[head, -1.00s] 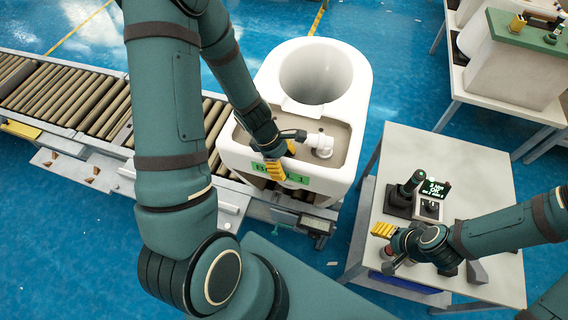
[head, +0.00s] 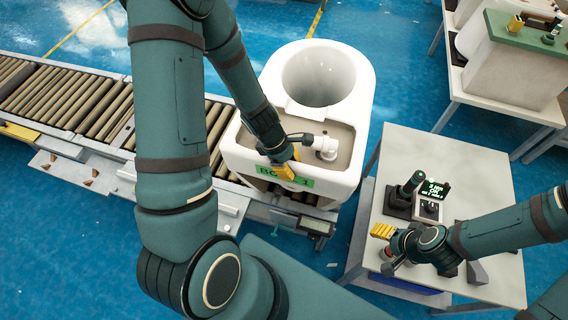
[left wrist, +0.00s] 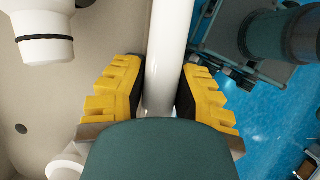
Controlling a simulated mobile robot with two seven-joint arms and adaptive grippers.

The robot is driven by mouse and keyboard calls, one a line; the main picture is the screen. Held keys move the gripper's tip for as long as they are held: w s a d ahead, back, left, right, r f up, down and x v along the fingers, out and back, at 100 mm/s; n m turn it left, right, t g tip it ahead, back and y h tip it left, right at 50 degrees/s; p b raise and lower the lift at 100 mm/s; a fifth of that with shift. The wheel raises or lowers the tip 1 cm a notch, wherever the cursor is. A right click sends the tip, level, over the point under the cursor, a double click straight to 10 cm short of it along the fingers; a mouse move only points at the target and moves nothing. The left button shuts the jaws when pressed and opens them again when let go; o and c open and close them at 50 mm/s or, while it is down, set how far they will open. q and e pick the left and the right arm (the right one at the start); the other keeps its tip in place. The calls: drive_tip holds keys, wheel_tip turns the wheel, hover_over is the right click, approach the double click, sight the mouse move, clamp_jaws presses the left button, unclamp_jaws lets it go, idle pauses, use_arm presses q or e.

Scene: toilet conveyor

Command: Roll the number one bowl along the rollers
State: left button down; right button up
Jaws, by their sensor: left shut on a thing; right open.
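The number one bowl (head: 350,95) is a white toilet bowl with a round opening, upright at the right end of the roller conveyor (head: 75,98). A green label (head: 303,183), partly covered by my gripper, is on its near side. My left gripper (head: 284,172) is shut on the bowl's near rim. In the left wrist view its yellow fingers (left wrist: 158,95) are on both sides of the white rim wall (left wrist: 170,40). My right gripper (head: 383,231) is open and empty above the small white table, apart from the bowl.
The white table (head: 440,160) on the right carries a black handle device (head: 408,190) and a small display (head: 433,190). Another bench (head: 525,75) stands at the back right. The rollers to the left of the bowl are clear. A small meter (head: 315,226) sits at the conveyor's near edge.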

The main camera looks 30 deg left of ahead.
use_arm(q)
drive_tip(key=shift+d, duration=0.1)
drive_tip(key=c, duration=0.7)
unclamp_jaws()
drive_tip(key=shift+o, duration=0.2)
drive_tip(key=shift+a+r, duration=0.15)
drive_tip(key=shift+a, duration=0.05)
drive_tip(key=v, duration=1.1)
drive_tip(key=shift+s+a+r, duration=0.1)
drive_tip(key=shift+a+r, duration=0.05)
drive_tip(key=shift+r, duration=0.2)
